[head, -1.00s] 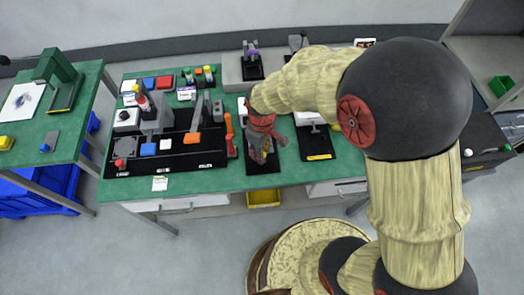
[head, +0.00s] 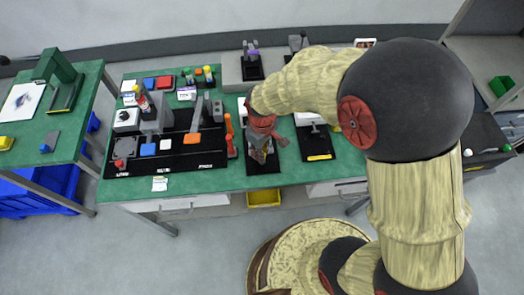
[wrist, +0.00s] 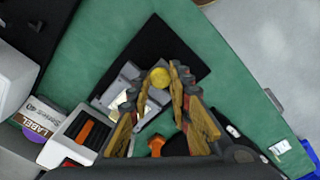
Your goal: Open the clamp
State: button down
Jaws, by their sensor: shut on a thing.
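The clamp (wrist: 123,84) is a grey metal fixture on a black base plate (wrist: 178,48). A round yellow knob (wrist: 159,77) shows at it in the wrist view. My gripper (wrist: 161,84) has its two yellow-brown fingers on either side of this knob, closed on it at the fingertips. In the head view my gripper (head: 262,148) is low over the black base plate (head: 263,182) on the green bench, and its wrist and fingers hide much of the clamp. The exact pose of the clamp's lever is hard to make out.
A long black panel (head: 180,163) with switches and a lever lies to the left. Red-orange screwdrivers (head: 231,147) lie between it and the clamp. Another black plate with a fixture (head: 318,146) stands right of the clamp. A label box (wrist: 37,124) shows at the wrist view's left.

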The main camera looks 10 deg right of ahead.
jog(key=s+p, duration=0.1)
jog(key=s, duration=0.3)
jog(key=shift+r, duration=0.1)
jog(key=c, duration=1.6)
grip_release()
jog(key=shift+c, duration=0.2)
jog(key=shift+w+a+r, duration=0.1)
jog(key=shift+r, duration=0.15)
notch_tip(320, 180, up, 11)
jog(key=shift+r, duration=0.15)
